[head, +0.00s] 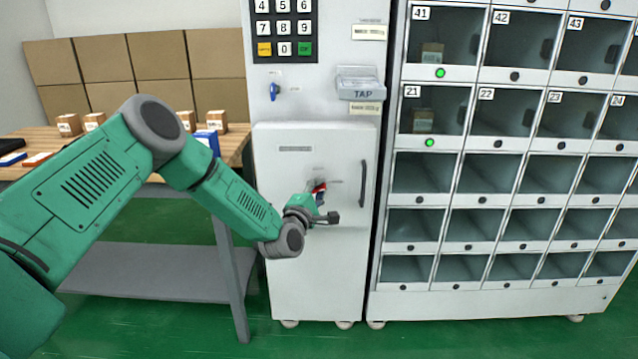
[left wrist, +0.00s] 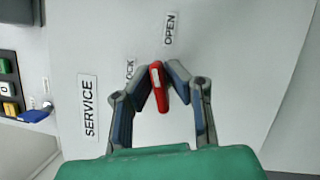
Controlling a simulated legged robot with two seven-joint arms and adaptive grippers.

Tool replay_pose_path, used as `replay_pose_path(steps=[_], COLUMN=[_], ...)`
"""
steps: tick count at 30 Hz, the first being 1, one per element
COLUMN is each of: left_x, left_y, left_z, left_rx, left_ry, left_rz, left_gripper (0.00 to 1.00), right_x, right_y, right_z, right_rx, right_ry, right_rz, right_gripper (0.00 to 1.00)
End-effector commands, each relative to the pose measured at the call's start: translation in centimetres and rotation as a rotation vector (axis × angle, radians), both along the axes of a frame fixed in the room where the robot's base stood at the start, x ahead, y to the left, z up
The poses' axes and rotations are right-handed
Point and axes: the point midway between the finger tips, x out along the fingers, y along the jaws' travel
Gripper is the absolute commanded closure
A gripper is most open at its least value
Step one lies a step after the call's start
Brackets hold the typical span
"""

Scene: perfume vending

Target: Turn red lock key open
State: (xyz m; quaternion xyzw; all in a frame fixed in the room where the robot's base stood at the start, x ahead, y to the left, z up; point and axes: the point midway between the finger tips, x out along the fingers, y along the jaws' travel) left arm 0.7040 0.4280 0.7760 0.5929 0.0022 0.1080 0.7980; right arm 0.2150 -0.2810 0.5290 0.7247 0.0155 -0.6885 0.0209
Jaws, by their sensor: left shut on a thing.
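The red lock key (head: 320,188) is on the white lower door (head: 310,265) of the vending cabinet. In the left wrist view the red key (left wrist: 158,88) stands nearly upright in the picture, with a pale patch on it. My left gripper (head: 319,197) is at the door, and its two fingertips (left wrist: 159,78) are closed on the key from both sides. The OPEN label (left wrist: 169,29) is above the key. A partly hidden LOCK label (left wrist: 129,70) is to its left, and the SERVICE label (left wrist: 88,107) is farther left. My right gripper is not in view.
A dark vertical handle (head: 363,183) is right of the key. A blue knob (head: 274,92), a keypad (head: 284,28) and a TAP reader (head: 360,88) are above the door. Numbered lockers (head: 515,145) stand at right. A table (head: 230,150) with boxes is at left.

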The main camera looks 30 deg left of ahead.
Motion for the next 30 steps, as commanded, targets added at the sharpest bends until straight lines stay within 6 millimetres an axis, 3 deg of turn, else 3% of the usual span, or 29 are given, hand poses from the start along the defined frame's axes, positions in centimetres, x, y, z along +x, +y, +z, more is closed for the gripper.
replay_pose_path(steps=[13, 30], left_x=[-0.1, -0.1], left_y=[-0.3, -0.4], left_z=[-0.3, -0.7], left_rx=[0.237, 0.292], left_ry=[0.155, 0.190], left_rz=[-0.005, -0.008], left_gripper=[1.00, 1.00], right_x=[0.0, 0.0], right_y=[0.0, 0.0], right_z=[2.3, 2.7], right_rx=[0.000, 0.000], right_ry=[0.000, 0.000], right_rz=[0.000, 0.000], right_gripper=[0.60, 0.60])
